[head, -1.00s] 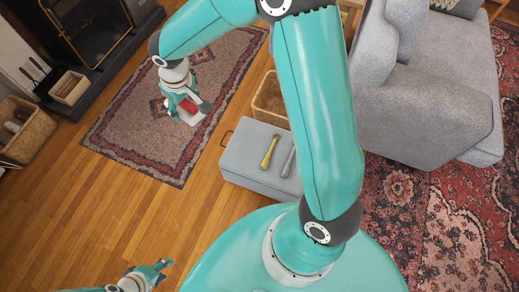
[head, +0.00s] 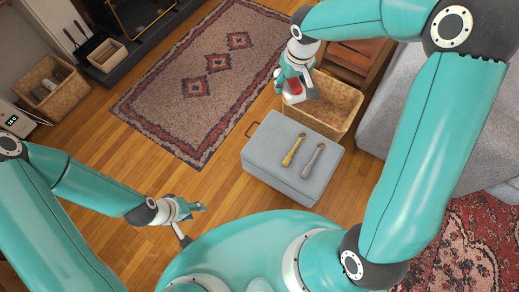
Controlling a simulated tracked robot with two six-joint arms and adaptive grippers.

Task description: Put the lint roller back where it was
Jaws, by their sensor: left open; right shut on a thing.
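My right gripper (head: 301,90) is shut on a small red and white thing, which I take to be the lint roller (head: 293,87). Most of it is hidden by the fingers. The gripper appears over the left side of a wicker basket (head: 338,118) behind the grey ottoman; its height above the basket is hard to tell. My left gripper (head: 190,220) is open and empty, low at the front left, apart from the ottoman.
The grey ottoman (head: 265,165) carries a gold-coloured tool (head: 293,150) and a grey one (head: 313,160). A patterned rug (head: 180,105) and bare wood floor lie to the left. A sofa (head: 400,125) stands right. Another basket (head: 72,92) and small box (head: 107,55) are far left.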

